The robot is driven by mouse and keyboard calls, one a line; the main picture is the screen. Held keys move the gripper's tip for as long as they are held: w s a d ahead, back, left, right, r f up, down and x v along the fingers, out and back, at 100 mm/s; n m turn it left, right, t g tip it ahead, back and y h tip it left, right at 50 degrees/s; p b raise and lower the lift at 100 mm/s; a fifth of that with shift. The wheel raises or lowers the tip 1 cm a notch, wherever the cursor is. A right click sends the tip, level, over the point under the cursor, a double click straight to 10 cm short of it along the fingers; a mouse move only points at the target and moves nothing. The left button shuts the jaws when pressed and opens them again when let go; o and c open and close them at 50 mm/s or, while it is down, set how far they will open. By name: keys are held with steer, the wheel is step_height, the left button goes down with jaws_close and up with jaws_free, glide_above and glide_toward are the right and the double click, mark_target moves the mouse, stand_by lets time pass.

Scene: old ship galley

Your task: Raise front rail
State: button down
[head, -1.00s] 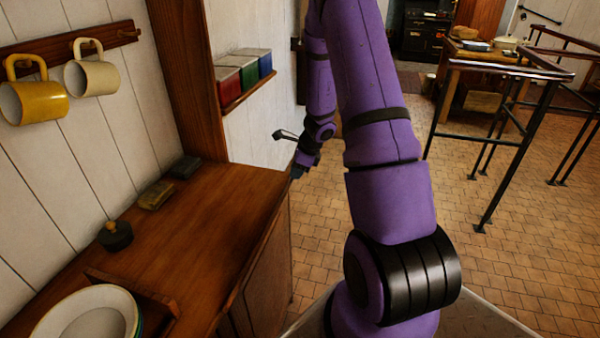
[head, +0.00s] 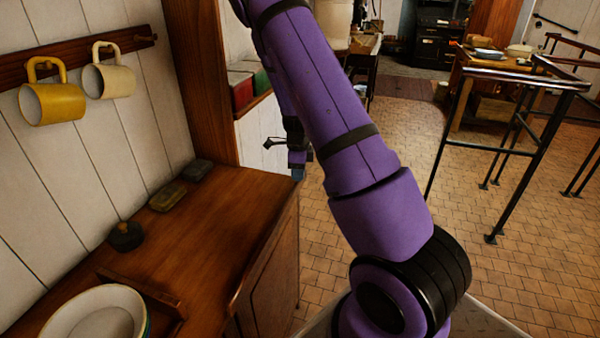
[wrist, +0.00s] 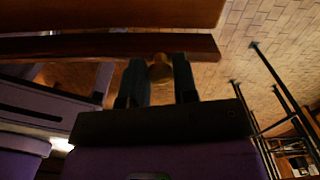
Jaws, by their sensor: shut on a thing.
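My gripper (wrist: 160,72) has its two dark fingers on either side of a brass knob (wrist: 159,67) and is shut on it. The knob sits at the edge of a long dark wooden rail (wrist: 80,47) in the wrist view, which I take to be the front rail. In the head view my gripper (head: 298,173) is at the far front corner of the wooden counter (head: 225,215). The rail and knob cannot be made out there.
On the counter are a stack of plates (head: 95,318), a dark round knobbed thing (head: 125,238) and two small blocks. Mugs (head: 52,103) hang on the wall. A black metal railing (head: 535,150) stands at right. Tiled floor (head: 395,190) is open between.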

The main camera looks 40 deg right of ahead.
stand_by(0.5)
steer(key=c, duration=0.9)
jaws_free()
steer(key=shift+w, duration=0.1)
step_height(320, 180, up, 11)
steer(key=shift+a+f, duration=0.1)
steer(key=shift+f, duration=0.05)
